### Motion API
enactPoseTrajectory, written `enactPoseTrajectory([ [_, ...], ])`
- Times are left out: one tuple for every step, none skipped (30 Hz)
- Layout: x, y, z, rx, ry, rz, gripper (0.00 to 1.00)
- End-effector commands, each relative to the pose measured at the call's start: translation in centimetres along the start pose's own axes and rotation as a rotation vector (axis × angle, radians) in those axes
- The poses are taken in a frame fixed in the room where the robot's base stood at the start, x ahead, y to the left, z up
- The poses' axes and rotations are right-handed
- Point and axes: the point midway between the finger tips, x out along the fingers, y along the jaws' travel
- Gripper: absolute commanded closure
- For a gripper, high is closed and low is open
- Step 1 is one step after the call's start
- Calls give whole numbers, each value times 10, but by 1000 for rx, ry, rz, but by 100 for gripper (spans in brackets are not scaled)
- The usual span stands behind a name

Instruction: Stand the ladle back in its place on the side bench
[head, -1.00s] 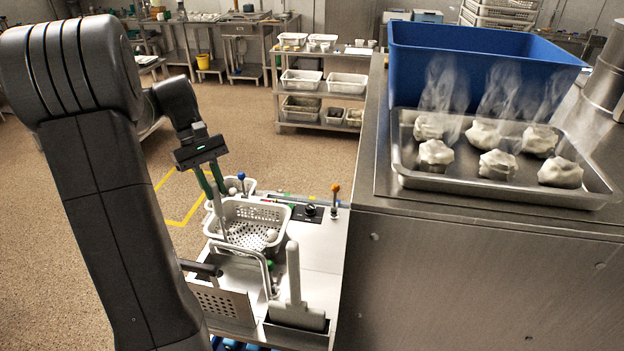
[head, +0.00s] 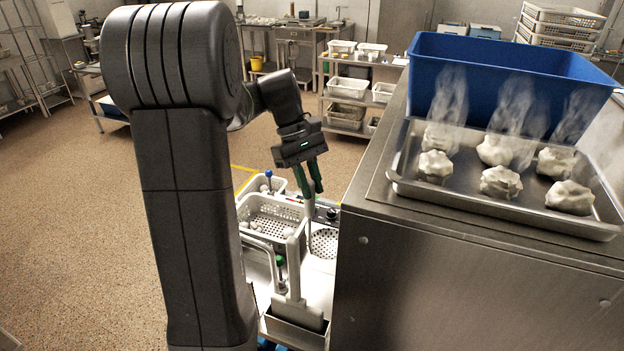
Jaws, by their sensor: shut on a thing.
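My gripper (head: 311,191), with green fingers, points down over the side bench (head: 319,285) and is shut on the ladle's thin grey handle (head: 309,228). The ladle's round perforated bowl (head: 324,244) shows low at the right, near the bench's right side. It is beside the white perforated basket (head: 270,228), not inside it. I cannot tell whether the bowl touches the bench. The ladle's place cannot be clearly made out.
White pieces lie in the basket. A white paddle (head: 294,285) stands in a steel holder (head: 294,333) at the front. A tall steel counter (head: 480,270) rises close on the right, bearing a tray (head: 420,190) of steaming buns and a blue bin (head: 500,75).

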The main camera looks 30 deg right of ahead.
Motion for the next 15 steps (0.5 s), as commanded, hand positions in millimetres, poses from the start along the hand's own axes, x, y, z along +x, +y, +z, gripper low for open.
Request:
enactPoseTrajectory([
  [3,0,-2,0,-2,-1,100],
  [5,0,-3,0,-2,-1,100],
  [8,0,-4,0,-1,-1,100],
  [10,0,-5,0,-1,-1,100],
  [12,0,-6,0,-1,-1,100],
  [17,0,-8,0,-1,-1,100],
  [19,0,-10,1,0,0,100],
  [21,0,-11,1,0,0,100],
  [23,0,-12,1,0,0,100],
  [25,0,-13,1,0,0,100],
  [27,0,-14,1,0,0,100],
  [29,0,-15,1,0,0,100],
  [31,0,-16,1,0,0,100],
  [33,0,-17,1,0,0,100],
  [36,0,-18,1,0,0,100],
])
